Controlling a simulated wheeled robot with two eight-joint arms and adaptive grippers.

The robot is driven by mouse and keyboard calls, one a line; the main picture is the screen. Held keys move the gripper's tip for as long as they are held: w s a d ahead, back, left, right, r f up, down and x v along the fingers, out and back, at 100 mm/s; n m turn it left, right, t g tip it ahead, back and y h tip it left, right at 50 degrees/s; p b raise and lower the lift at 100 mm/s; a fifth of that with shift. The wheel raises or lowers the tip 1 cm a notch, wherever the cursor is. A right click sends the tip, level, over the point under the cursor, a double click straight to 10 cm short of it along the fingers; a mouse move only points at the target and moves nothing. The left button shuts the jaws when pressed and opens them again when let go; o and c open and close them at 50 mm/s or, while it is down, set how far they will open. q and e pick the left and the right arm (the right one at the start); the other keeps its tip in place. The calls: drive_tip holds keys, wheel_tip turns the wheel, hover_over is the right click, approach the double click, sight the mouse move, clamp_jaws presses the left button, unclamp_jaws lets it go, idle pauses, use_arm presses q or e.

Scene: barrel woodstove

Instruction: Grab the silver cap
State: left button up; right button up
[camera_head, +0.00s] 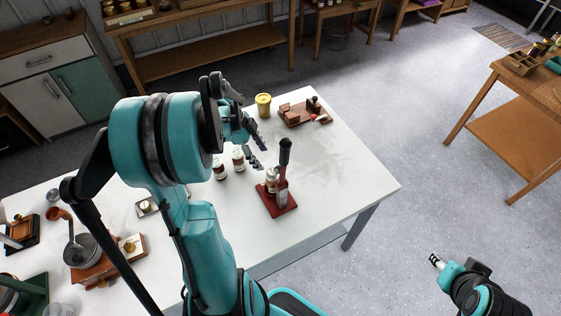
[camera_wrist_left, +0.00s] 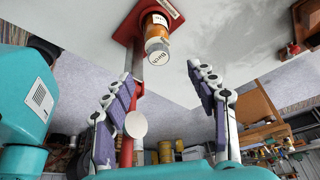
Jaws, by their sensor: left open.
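A jar (camera_head: 271,184) with a pale label stands on the red base of a lever press (camera_head: 283,188) on the white table. In the left wrist view the jar (camera_wrist_left: 157,24) is amber, and its pale silver cap (camera_wrist_left: 158,57) faces me. My left gripper (camera_head: 262,153) is open and empty, above the table and up and left of the press. In the left wrist view the fingers (camera_wrist_left: 160,74) spread to either side of the cap's line, with the cap beyond the tips and not touched. My right gripper (camera_head: 437,261) hangs over the floor at lower right; its opening is unclear.
Two small jars (camera_head: 238,160) stand left of the press. A yellow tin (camera_head: 263,105) and a wooden tray (camera_head: 305,113) sit at the back. The press's black handle (camera_head: 285,150) rises near my left fingers. The table's right part is clear.

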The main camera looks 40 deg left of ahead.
sight(272, 171)
use_arm(q)
drive_tip(key=b+x, duration=0.2)
drive_tip(key=x, duration=0.5)
drive_tip(key=shift+d+f, duration=0.25)
drive_tip(key=shift+d, duration=0.05)
drive_tip(key=c, duration=0.8)
